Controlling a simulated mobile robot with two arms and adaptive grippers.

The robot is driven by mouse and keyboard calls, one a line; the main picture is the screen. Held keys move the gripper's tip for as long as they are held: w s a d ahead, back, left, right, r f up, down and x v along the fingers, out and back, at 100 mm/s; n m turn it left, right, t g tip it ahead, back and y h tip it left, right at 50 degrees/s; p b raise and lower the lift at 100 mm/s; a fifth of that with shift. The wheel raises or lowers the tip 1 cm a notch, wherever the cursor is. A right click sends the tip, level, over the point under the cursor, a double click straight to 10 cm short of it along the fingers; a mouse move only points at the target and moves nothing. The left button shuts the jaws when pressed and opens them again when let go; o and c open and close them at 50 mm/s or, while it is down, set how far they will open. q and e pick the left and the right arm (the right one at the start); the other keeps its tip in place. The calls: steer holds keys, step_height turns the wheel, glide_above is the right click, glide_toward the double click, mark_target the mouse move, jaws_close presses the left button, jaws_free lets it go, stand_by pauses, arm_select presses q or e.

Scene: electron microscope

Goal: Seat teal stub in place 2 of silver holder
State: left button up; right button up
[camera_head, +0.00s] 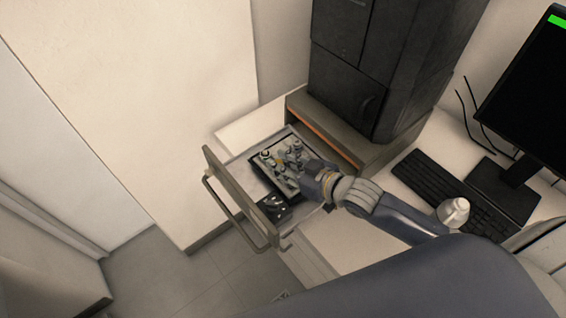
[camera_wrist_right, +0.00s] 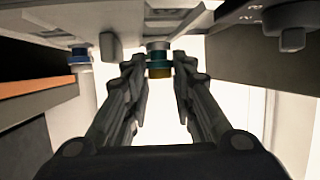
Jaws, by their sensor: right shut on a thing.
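My right gripper (camera_head: 293,163) reaches over the open drawer in the head view. In the right wrist view its two fingers (camera_wrist_right: 159,66) are shut on the teal stub (camera_wrist_right: 159,59), a small cylinder with a teal band and a yellowish band below it. A grey piece shows right behind the stub, and I cannot tell whether they touch. I cannot single out the silver holder or its place 2; the small parts around the gripper are tiny and partly hidden by it. My left gripper is not in view.
The drawer front with its handle (camera_head: 232,212) stands pulled out. A dark tray (camera_head: 263,172) with several small parts lies inside. A blue-topped post (camera_wrist_right: 80,56) stands left of the gripper. The dark microscope cabinet (camera_head: 350,85), keyboard (camera_head: 437,182) and white cup (camera_head: 453,212) are nearby.

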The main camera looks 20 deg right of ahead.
steer(key=shift+p, duration=0.35)
stand_by(0.4)
steer(key=shift+f, duration=0.55)
stand_by(0.7)
steer(key=o, duration=1)
steer(key=shift+o, duration=0.2)
steer(key=v, duration=1.2)
steer(key=shift+f, duration=0.1)
